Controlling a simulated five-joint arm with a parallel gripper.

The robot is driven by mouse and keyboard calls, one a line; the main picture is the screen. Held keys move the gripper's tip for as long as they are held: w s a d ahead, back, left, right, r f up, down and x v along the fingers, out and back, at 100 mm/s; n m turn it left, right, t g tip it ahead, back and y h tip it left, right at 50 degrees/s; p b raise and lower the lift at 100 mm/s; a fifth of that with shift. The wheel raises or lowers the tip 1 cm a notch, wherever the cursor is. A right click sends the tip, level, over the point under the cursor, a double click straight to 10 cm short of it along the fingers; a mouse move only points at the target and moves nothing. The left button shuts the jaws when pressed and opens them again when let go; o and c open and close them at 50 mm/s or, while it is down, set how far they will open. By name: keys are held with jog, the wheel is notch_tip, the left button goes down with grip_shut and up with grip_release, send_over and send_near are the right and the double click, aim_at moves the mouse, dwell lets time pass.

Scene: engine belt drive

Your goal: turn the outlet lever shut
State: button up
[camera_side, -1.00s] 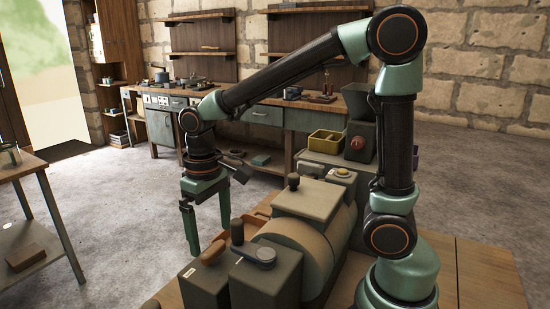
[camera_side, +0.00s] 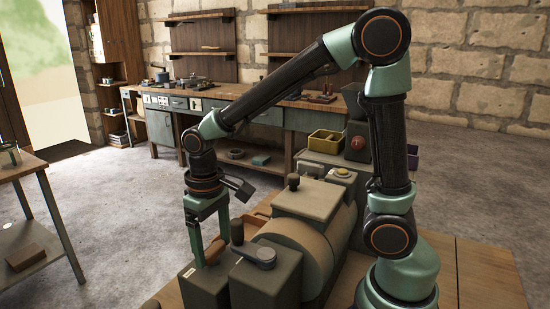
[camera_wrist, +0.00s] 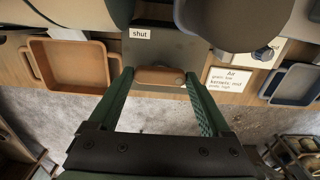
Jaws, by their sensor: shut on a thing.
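The outlet lever (camera_wrist: 158,76) has a short tan wooden handle lying crosswise on a dark grey box in the wrist view. In the side view the lever (camera_side: 214,250) is partly hidden behind my fingers. My gripper (camera_side: 211,248) points down over the box with its green fingers at the handle's height. In the wrist view my gripper (camera_wrist: 159,77) has one finger at each end of the handle, shut on it. A small label reading "shut" (camera_wrist: 139,33) is on the box beyond the handle.
The drum machine (camera_side: 310,225) stands just right of the lever, with a grey knob lever (camera_side: 255,252) on the neighbouring box. The wrist view shows an orange-brown tray (camera_wrist: 31,62) at left, a blue-grey tray (camera_wrist: 274,82) at right and a printed card (camera_wrist: 233,79).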

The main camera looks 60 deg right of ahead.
jog(key=shift+n, duration=0.3)
jog(key=n, duration=0.3)
jog(key=shift+n, duration=0.3)
jog(key=n, duration=0.4)
jog(key=shift+n, duration=0.3)
jog(key=n, duration=0.4)
jog(key=shift+n, duration=2.6)
jog(key=o, duration=1.2)
jog(key=shift+c, duration=0.2)
jog(key=shift+r, duration=0.15)
